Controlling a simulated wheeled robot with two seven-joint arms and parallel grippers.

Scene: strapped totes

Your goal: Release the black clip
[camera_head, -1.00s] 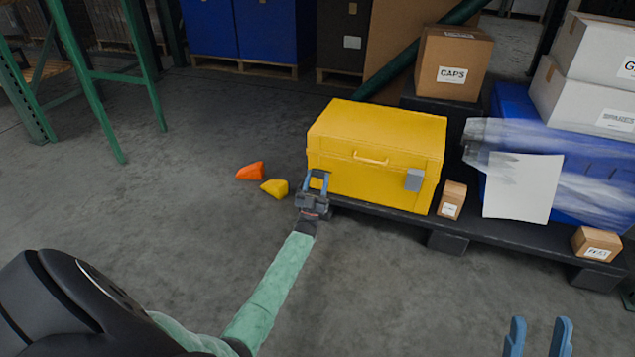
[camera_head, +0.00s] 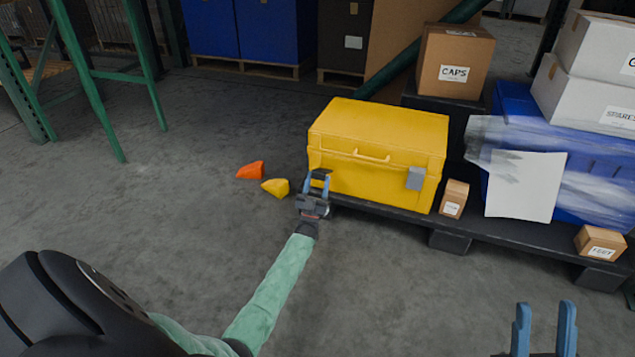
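The yellow tote (camera_head: 370,125) stands with its lid down on the dark pallet. The small black clip (camera_head: 320,174) is at the left of its front face, partly hidden by my gripper. A grey clip (camera_head: 415,179) sits at the right of the front face. My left gripper (camera_head: 318,180) is at the black clip, its two blue fingers apart with tips at the clip. I cannot tell whether they press on it. My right gripper (camera_head: 544,308) is at the bottom right, open and empty, away from the tote.
An orange wedge (camera_head: 251,170) and a yellow wedge (camera_head: 275,187) lie on the floor left of the tote. Small cardboard boxes (camera_head: 454,198) (camera_head: 600,243) and a white sheet (camera_head: 525,186) are on the pallet's right side. The floor in front is clear.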

